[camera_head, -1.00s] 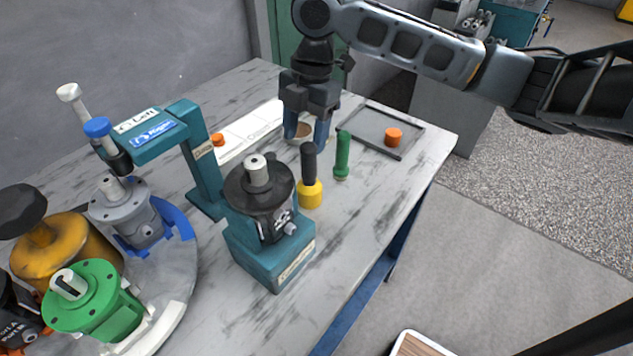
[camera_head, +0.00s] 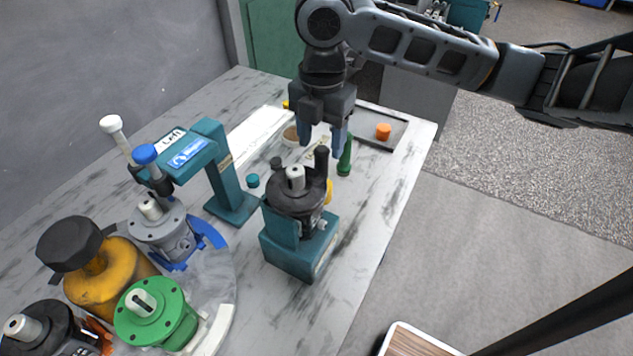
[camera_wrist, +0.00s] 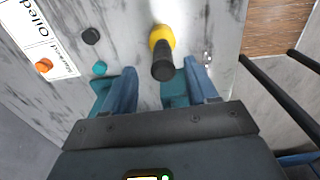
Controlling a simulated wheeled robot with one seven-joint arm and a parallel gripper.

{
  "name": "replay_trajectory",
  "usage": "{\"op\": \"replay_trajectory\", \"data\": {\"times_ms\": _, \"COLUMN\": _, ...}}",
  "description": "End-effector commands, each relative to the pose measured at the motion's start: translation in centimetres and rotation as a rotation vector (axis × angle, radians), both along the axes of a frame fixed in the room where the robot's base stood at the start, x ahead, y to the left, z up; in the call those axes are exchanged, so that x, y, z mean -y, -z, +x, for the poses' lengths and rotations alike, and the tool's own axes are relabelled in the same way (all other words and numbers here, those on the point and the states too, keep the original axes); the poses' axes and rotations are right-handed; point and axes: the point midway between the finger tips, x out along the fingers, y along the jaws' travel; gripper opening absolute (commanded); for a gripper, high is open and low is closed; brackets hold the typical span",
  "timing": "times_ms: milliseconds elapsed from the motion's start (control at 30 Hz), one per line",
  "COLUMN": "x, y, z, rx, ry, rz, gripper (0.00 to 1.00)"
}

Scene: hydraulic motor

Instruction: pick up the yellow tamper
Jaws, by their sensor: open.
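The yellow tamper has a black handle (camera_head: 322,160) and a yellow foot (camera_head: 329,190). It stands on the marble-look table just behind the teal fixture, which partly hides its foot in the head view. In the wrist view the yellow tamper (camera_wrist: 163,40) is at top centre, its black handle pointing toward me. My gripper (camera_head: 321,148) is open and empty, pointing down, with its blue fingers above the handle. In the wrist view my gripper (camera_wrist: 161,68) has a finger on each side of the handle's line, with clear gaps; I cannot tell the height left.
A teal fixture (camera_head: 290,255) with a black motor stands close in front of the tamper. A green tool (camera_head: 345,158) stands just behind it. A teal press (camera_head: 228,180) is to the left, with a green motor (camera_head: 150,315) nearer. A dark-framed tray (camera_head: 400,150) lies behind.

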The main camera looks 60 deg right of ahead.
Motion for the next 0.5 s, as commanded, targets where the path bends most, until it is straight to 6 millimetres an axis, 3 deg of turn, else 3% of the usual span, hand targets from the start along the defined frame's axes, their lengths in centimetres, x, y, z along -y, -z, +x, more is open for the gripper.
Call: {"op": "replay_trajectory", "data": {"times_ms": 500, "x": -0.4, "y": 6.0, "z": -0.4, "rx": -0.001, "ry": 0.003, "rz": 0.003, "gripper": 0.58}}
